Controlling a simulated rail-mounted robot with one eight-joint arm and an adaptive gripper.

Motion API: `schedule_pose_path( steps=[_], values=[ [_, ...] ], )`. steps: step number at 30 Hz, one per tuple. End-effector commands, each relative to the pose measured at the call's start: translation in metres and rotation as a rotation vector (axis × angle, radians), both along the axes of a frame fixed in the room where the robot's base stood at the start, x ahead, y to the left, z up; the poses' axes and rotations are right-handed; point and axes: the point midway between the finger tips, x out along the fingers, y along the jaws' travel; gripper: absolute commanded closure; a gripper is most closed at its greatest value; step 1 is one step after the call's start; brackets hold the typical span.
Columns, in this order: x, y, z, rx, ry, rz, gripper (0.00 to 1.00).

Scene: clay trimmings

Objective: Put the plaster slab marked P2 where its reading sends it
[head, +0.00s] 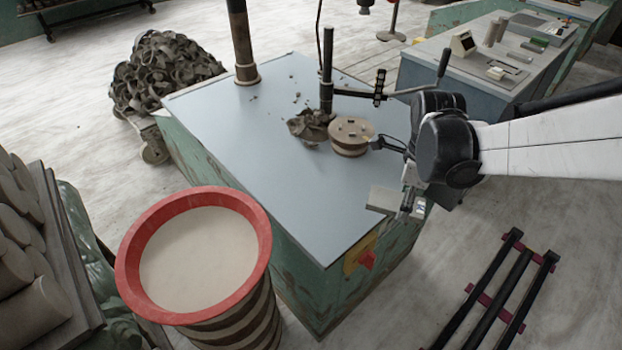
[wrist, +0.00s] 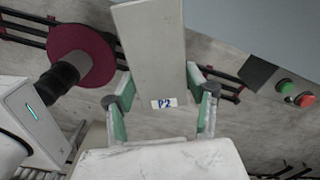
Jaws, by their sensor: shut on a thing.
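The plaster slab marked P2 is a pale grey block with a small white label in blue writing; it shows in the wrist view (wrist: 152,50) and in the head view (head: 384,198). My gripper (wrist: 160,100) is shut on the slab, with a green-padded finger on each side of it. In the head view my gripper (head: 408,202) holds the slab near the right front edge of the blue-grey table (head: 270,170). No reading is legible in either view.
A round drum-like block (head: 351,137) and clay trimmings (head: 308,125) lie on the table by a post with a lever (head: 327,75). A red-rimmed bin (head: 140,295) stands front left. A bench with small devices (head: 440,60) is back right. The table's front is clear.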

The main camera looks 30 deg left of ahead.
Motion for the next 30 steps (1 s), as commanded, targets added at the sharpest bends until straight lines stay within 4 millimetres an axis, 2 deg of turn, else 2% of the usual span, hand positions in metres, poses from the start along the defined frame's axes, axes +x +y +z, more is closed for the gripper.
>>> schedule_pose_path(
  steps=[1, 6, 10, 15, 20, 30],
  values=[
    [-0.01, 0.016, 0.002, 0.0, 0.0, -0.055, 0.89],
    [-0.04, 0.057, 0.006, 0.0, 0.0, -0.266, 0.89],
    [-0.057, 0.077, 0.009, 0.0, 0.0, -0.387, 0.89],
    [-0.068, 0.09, 0.01, 0.0, 0.0, -0.47, 0.89],
    [-0.063, 0.107, 0.0, 0.0, 0.0, -0.485, 0.89],
    [-0.032, 0.164, -0.04, 0.0, 0.0, -0.485, 0.89]
  ],
)
